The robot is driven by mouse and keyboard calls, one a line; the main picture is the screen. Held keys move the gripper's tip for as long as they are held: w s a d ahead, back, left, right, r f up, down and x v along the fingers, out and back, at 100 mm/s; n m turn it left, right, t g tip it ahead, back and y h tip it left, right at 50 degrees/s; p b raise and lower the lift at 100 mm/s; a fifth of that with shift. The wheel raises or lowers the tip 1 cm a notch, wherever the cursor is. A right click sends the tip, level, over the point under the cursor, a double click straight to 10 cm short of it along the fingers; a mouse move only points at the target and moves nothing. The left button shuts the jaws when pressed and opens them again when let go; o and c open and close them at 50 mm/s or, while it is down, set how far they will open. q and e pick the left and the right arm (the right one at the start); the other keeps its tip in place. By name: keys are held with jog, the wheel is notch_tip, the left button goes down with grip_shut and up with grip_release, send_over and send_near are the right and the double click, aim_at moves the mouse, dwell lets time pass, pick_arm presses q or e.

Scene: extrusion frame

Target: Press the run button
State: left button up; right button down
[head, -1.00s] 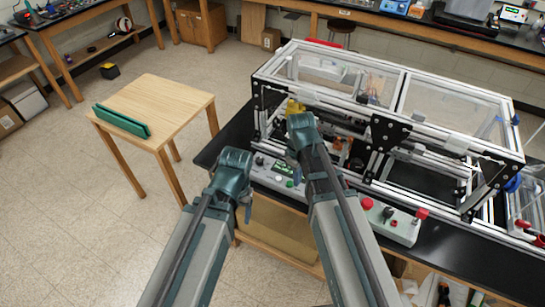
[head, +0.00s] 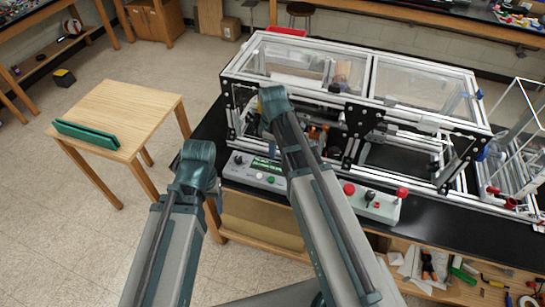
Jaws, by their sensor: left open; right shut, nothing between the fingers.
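The control panel (head: 246,176) runs along the front of the framed machine (head: 350,110). Its left part has a black knob (head: 238,159), a small display and a green button (head: 271,179). Its right part has a large red button (head: 349,189) and other red and black controls. No run label is readable. My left gripper (head: 216,188) is open and empty, just left of the panel, apart from it. My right gripper (head: 268,118) is shut and empty at the machine's front, above and behind the panel's left part; its fingers are mostly hidden by its wrist. My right forearm covers the panel's middle.
A small wooden table (head: 130,105) with a green bar-like object (head: 86,134) stands at the left. Tools lie on the lower shelf (head: 450,262) at the right. The aluminium frame closely bounds the room behind the panel. Open floor lies at the left.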

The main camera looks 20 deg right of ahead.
aim_at(273, 179)
notch_tip(273, 179, down, 13)
jog(key=b, duration=1.2)
